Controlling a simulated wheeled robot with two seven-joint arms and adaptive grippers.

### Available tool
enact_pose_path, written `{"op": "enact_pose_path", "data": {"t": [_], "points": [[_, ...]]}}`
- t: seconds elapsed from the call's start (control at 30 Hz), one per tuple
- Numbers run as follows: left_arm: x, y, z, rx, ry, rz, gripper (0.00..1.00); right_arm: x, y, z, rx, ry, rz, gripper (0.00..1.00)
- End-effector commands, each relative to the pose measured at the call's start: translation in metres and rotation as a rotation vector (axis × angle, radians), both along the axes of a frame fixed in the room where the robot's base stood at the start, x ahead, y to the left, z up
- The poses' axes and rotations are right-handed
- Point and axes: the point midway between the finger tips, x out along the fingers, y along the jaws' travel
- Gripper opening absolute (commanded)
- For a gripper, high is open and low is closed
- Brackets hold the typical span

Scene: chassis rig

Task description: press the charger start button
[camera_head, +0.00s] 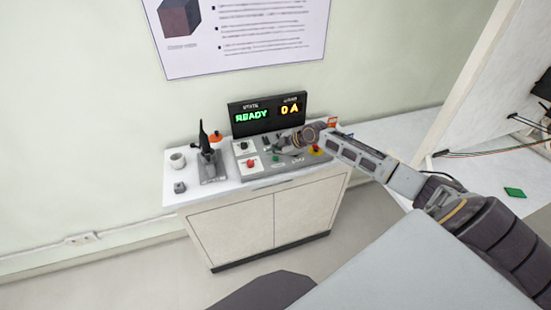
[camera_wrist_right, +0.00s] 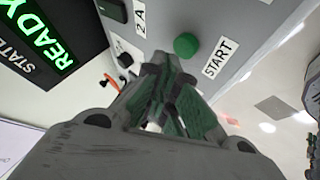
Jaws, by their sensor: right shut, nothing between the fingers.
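The charger's grey sloped control panel (camera_head: 262,172) sits on a white cabinet, below a display (camera_head: 267,114) that reads READY and 0 A. In the right wrist view the round green start button (camera_wrist_right: 186,45) is on the panel beside the label START (camera_wrist_right: 221,58). My right gripper (camera_head: 272,148) is over the panel. In the right wrist view its closed, empty fingertips (camera_wrist_right: 168,62) are close to the green button, just below and left of it in the picture. I cannot tell whether they touch it. My left gripper is not in view.
A red knob (camera_head: 250,163) is on the panel's left part. A white shelf unit (camera_head: 460,95) is at the right.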

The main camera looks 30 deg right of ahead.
Motion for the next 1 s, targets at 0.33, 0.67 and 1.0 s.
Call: {"op": "enact_pose_path", "data": {"t": [0.33,0.67,1.0], "points": [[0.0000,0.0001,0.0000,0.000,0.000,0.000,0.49,0.0000,-0.0001,0.0001,0.000,0.000,0.000,0.00],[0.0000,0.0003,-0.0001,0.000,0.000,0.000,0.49,0.0000,-0.0001,-0.0001,0.000,0.000,0.000,0.00],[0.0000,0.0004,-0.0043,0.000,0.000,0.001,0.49,-0.0001,0.0000,-0.0071,0.000,0.000,0.000,0.00]]}}
